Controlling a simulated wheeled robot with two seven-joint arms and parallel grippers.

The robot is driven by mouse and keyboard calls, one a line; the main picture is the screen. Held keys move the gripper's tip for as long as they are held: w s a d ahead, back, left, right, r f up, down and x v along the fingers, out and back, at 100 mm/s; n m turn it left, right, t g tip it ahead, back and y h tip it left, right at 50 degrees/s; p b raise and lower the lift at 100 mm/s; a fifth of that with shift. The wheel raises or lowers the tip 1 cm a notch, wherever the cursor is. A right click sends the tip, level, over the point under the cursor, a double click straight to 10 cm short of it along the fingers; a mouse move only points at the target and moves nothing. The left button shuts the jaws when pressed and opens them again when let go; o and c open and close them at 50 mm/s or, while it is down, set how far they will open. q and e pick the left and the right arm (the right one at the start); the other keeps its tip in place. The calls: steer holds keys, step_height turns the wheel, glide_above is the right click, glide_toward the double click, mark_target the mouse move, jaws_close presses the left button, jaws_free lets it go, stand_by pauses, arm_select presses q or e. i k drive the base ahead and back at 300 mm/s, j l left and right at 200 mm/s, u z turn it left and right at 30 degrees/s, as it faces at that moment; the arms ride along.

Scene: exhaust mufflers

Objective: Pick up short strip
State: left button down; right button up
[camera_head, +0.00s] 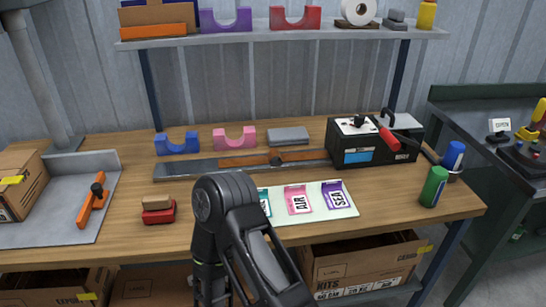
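A short orange strip (92,207) with a dark round knob lies slanted on the grey metal plate (60,232) at the left of the table. A longer orange strip (300,156), also with a dark knob, lies on a long grey metal bar (190,169) near the table's middle. I cannot tell for certain which one the task means, but the left one is shorter. A black arm link of mine rises at the bottom centre and hides part of the table's front. Neither gripper shows.
A shelf (280,36) spans the back.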

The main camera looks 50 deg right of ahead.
mark_target(308, 155)
steer(key=z, duration=1.7)
